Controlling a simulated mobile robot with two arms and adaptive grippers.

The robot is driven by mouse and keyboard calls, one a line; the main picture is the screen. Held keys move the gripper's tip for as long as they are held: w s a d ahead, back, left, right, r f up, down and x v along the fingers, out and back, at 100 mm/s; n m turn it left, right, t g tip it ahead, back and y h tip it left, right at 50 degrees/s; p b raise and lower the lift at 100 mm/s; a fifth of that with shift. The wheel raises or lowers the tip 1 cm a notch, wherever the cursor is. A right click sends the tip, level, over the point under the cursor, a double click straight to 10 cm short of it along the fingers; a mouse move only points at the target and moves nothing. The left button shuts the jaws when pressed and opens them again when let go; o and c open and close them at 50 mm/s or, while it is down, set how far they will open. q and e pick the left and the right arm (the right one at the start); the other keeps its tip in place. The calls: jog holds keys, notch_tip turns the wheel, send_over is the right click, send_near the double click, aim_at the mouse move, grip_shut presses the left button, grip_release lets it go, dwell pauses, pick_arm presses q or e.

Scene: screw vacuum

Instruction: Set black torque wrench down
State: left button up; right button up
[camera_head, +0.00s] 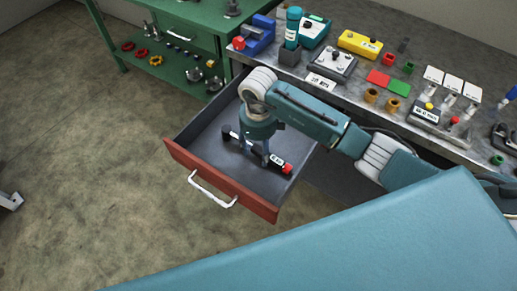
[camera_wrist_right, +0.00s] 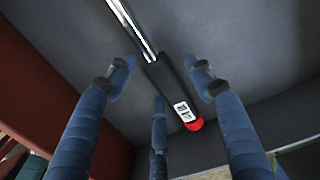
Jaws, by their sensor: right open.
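The black torque wrench (camera_head: 276,159) lies in the open drawer in the head view, its red end toward the lower right. In the right wrist view its black handle (camera_wrist_right: 178,92), chrome shaft and red tip show against the grey drawer floor. My right gripper (camera_head: 262,154) reaches down into the drawer over the wrench and hides part of its middle. In the right wrist view the fingers of my right gripper (camera_wrist_right: 162,78) are spread apart on both sides of the handle, with visible gaps. My left gripper is not in view.
The drawer (camera_head: 225,192) has a red front and white handle. Its walls stand close around my right gripper. The grey workbench (camera_head: 325,92) above holds several tools, blocks and fixtures. A green table (camera_head: 190,20) stands at the back left.

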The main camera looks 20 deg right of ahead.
aim_at(258, 150)
jog(key=shift+w+r, duration=0.1)
jog(key=shift+r, duration=0.45)
notch_tip(258, 150, up, 11)
jog(key=b, duration=0.2)
dwell(0.8)
